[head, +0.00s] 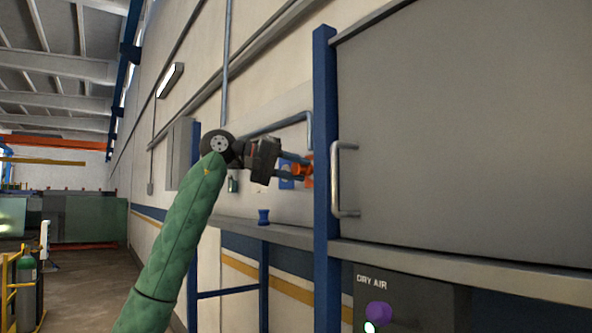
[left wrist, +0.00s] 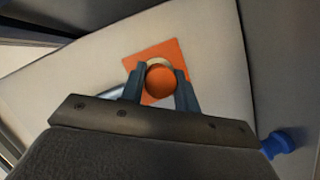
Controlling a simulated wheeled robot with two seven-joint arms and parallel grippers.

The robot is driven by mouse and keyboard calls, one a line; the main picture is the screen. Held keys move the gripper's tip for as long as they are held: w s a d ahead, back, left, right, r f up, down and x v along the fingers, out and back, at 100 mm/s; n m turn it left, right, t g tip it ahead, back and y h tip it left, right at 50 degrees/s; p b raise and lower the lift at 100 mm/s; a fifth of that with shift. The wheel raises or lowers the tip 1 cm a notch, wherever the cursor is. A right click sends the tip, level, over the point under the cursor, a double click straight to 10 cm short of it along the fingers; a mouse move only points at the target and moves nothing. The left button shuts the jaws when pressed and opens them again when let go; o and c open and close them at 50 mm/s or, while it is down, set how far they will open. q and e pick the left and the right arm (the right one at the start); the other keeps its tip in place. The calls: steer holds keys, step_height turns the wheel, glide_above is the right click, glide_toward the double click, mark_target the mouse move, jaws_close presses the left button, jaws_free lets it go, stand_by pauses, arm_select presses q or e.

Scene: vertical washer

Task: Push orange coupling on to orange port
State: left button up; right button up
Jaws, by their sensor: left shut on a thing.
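My left gripper (head: 294,165) reaches up to the wall panel behind the blue post. It is shut on the orange coupling (head: 307,171), which is partly hidden by the fingers and the post. In the left wrist view the round orange coupling (left wrist: 160,79) sits between the two fingers of my left gripper (left wrist: 161,82). Behind it is a square orange plate (left wrist: 147,57) on the wall, with a pale ring of the orange port (left wrist: 156,61) showing just above the coupling. I cannot tell whether coupling and port touch. My right gripper is not in view.
A blue post (head: 326,150) and a grey door with a metal handle (head: 338,180) stand right of the gripper. A blue fitting (head: 263,216) stands on the shelf below. A purple knob (head: 378,313) is on the dry air panel.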

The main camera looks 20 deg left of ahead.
mark_target(292, 168)
arm_select(q)
steer(key=shift+w+d, duration=0.3)
steer(key=shift+w, duration=0.15)
steer(key=o, duration=0.8)
steer(key=shift+o, duration=1.1)
steer(key=b+v, duration=0.3)
steer(key=v, duration=0.3)
steer(key=shift+f, duration=0.15)
steer(key=shift+v, duration=0.95)
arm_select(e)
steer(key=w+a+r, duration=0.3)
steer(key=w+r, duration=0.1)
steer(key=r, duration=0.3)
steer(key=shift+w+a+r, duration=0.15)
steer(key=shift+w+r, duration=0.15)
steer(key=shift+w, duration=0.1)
